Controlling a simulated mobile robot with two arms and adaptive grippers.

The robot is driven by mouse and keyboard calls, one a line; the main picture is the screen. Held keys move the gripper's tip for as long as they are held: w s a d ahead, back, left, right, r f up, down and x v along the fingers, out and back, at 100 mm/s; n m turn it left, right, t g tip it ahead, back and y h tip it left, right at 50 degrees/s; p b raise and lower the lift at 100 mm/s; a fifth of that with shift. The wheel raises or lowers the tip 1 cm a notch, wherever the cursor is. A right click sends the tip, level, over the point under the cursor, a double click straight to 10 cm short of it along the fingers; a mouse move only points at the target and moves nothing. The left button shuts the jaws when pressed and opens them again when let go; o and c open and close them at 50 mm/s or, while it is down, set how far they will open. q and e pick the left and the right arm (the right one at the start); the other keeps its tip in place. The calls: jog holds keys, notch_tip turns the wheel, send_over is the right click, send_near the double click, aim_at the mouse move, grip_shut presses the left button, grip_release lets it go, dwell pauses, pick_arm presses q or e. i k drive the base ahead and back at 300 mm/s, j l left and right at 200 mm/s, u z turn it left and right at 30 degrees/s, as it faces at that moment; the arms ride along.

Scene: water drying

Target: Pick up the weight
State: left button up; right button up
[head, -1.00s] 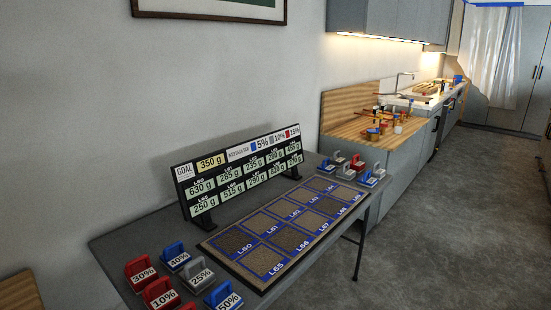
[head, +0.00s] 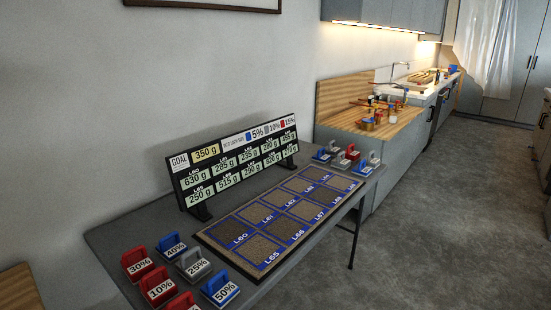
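Several handled weights stand at the near left end of the grey table (head: 118,238). They include a red 30% weight (head: 137,263), a blue 40% weight (head: 172,246), a red 10% weight (head: 157,286), a grey 25% weight (head: 195,264) and a blue 50% weight (head: 220,289). Another red weight (head: 183,303) is cut off by the bottom edge. A second cluster of blue, grey and red weights (head: 345,159) stands at the far end, labels too small to read. Neither of my grippers shows in the head view.
A board of labelled cells (head: 285,222), L60 upward, lies mid-table. Behind it stands a sign (head: 233,160) reading GOAL 350 g with gram values. A wooden counter (head: 370,119) with small objects is beyond. The floor (head: 440,220) to the right is clear.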

aim_at(219, 290)
jog(key=i+l+u, duration=0.1)
jog(key=l+u, duration=0.25)
jog(key=i+l+u, duration=0.1)
jog(key=u, duration=0.25)
jog(key=l+u, duration=0.55)
jog(key=l, duration=0.75)
jog(key=l+u, duration=0.1)
jog(key=l, duration=0.8)
jog(key=k+l+u, duration=0.15)
jog(key=l, duration=1.75)
